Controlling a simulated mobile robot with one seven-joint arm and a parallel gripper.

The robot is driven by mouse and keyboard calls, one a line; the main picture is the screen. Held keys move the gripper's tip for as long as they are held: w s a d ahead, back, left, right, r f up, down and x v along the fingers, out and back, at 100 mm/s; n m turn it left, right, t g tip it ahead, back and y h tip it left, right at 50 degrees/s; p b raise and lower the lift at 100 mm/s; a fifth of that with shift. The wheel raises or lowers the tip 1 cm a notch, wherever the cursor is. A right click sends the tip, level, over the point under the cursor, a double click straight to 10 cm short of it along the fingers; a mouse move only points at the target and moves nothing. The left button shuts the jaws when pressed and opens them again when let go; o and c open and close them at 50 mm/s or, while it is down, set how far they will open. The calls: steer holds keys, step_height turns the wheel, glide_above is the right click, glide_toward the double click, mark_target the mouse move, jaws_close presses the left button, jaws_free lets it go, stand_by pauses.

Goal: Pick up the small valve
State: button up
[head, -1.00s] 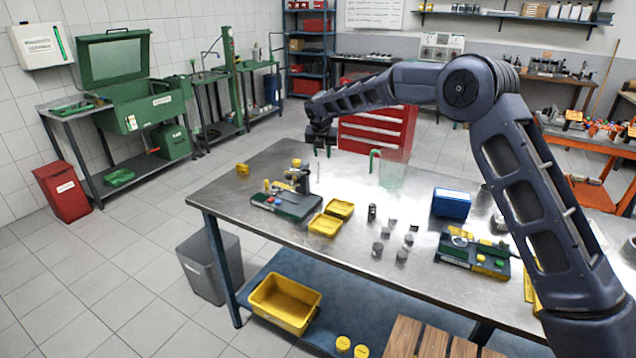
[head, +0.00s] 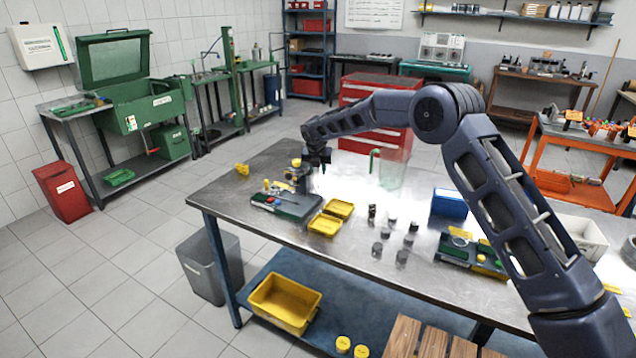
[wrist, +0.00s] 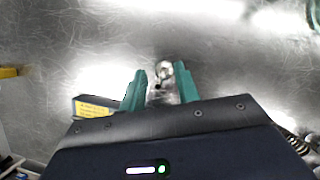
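My gripper (head: 319,168) points down over the far left part of the steel bench in the head view. In the wrist view its two green fingers (wrist: 160,70) are apart. A small shiny metal piece (wrist: 165,72), seemingly the small valve, shows between the fingertips. I cannot tell whether the fingers touch it. In the head view the gripper hides this piece.
The steel bench (head: 290,235) holds a green-based fixture (head: 290,207), yellow trays (head: 324,225), several small dark cylinders (head: 385,233), a blue box (head: 449,203) and another green fixture (head: 470,257). A translucent green-handled container (head: 391,172) stands behind. The bench's front left is clear.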

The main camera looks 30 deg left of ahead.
steer(key=x, duration=0.2)
steer(key=shift+w+f, duration=0.1)
steer(key=shift+f, duration=0.25)
jaws_close()
